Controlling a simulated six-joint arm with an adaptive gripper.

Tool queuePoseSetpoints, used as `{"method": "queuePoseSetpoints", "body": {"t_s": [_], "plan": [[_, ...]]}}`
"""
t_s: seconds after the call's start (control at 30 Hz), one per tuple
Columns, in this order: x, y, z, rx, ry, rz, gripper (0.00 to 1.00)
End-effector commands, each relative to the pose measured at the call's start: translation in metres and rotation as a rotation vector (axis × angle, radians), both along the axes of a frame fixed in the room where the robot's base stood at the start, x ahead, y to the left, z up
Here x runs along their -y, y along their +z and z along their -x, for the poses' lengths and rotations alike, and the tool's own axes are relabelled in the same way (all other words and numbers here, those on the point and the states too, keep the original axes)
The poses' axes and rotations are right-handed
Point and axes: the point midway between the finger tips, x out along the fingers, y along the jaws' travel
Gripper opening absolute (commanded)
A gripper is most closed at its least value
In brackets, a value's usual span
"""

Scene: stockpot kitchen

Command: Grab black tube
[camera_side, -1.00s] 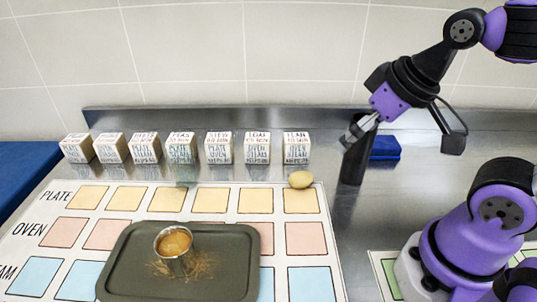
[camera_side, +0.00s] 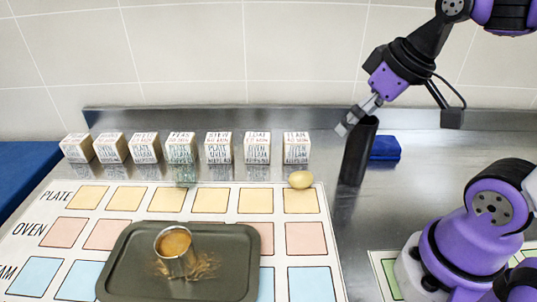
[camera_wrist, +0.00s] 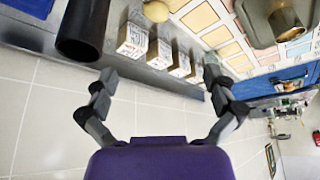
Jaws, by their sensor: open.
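The black tube (camera_side: 357,155) stands upright on the steel counter, to the right of the row of cubes in the side view. Its open top end faces up. In the wrist view the tube (camera_wrist: 82,30) shows at the upper left, outside the space between the fingers. My gripper (camera_side: 347,122) is just above and to the left of the tube's top in the side view, tilted down to the left. In the wrist view my gripper (camera_wrist: 160,80) has its fingers spread wide with nothing between them. I cannot tell whether a finger touches the tube's rim.
Several lettered white cubes (camera_side: 218,147) stand in a row along the back. A blue block (camera_side: 385,147) sits right of the tube. A round tan item (camera_side: 300,179) lies in front of the end cube. A dark tray (camera_side: 225,262) holds a metal cup (camera_side: 176,262).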

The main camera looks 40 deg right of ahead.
Motion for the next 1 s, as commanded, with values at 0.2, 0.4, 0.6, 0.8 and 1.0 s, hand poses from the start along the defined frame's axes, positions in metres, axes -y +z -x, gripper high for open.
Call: {"method": "queuePoseSetpoints", "body": {"t_s": [0.2,0.4,0.6,0.8,1.0], "plan": [[0.062,0.023,-0.006,-0.044,0.050,-0.002,0.99],[0.102,0.033,0.009,-0.061,0.104,0.011,0.99],[0.108,0.023,0.008,-0.062,0.127,0.010,0.99],[0.106,-0.005,-0.003,-0.064,0.126,0.009,0.99],[0.104,-0.021,-0.010,-0.064,0.126,0.013,0.99]]}}
